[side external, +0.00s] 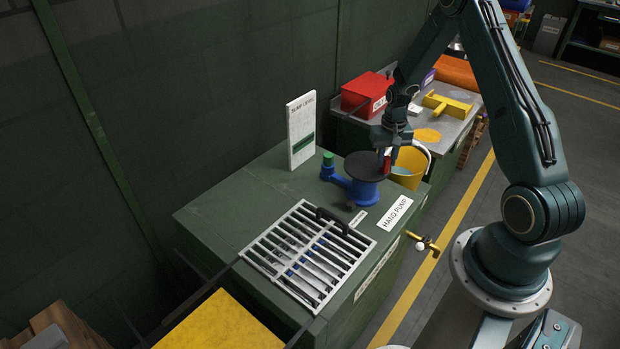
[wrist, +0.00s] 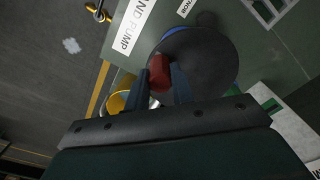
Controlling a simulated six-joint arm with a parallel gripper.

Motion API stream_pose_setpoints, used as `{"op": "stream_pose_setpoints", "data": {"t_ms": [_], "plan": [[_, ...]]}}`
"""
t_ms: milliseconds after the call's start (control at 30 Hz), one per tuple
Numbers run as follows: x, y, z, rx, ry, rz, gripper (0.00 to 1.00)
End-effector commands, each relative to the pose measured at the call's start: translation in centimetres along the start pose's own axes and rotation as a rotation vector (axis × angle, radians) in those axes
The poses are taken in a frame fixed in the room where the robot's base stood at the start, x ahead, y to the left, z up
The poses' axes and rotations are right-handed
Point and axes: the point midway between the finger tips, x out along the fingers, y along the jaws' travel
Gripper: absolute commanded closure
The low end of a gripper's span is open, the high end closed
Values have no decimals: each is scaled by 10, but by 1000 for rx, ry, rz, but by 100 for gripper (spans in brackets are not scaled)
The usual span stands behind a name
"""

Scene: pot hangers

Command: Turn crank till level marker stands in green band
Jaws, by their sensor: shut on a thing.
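The hand pump (side external: 363,192) is blue, with a dark round crank disc (side external: 364,166) on top. A red crank handle (wrist: 158,73) stands near the disc's edge. My gripper (side external: 386,160) is shut on this handle, with one finger on each side in the wrist view. A white level board (side external: 301,118), labelled for sump level, stands upright at the back of the green cabinet. A green band (side external: 303,145) crosses its lower part. The level marker is too small to make out. In the wrist view the board (wrist: 295,128) is at the lower right.
A white grating (side external: 308,252) with a black handle lies on the cabinet top (side external: 215,212). A yellow bucket (side external: 410,165) stands close behind the pump. A brass tap (side external: 424,243) juts from the cabinet front. A red box (side external: 366,94) sits on the bench beyond.

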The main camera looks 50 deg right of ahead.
Motion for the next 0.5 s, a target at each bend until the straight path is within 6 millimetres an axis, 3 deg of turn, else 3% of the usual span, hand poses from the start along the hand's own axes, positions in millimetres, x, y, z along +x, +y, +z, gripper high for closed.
{"op": "stream_pose_setpoints", "data": {"t_ms": [67,100,233,500], "plan": [[0,0,-1,0,3,0,99],[0,0,-1,0,3,0,72],[0,0,0,0,1,0,47],[0,0,0,0,0,0,45]]}}
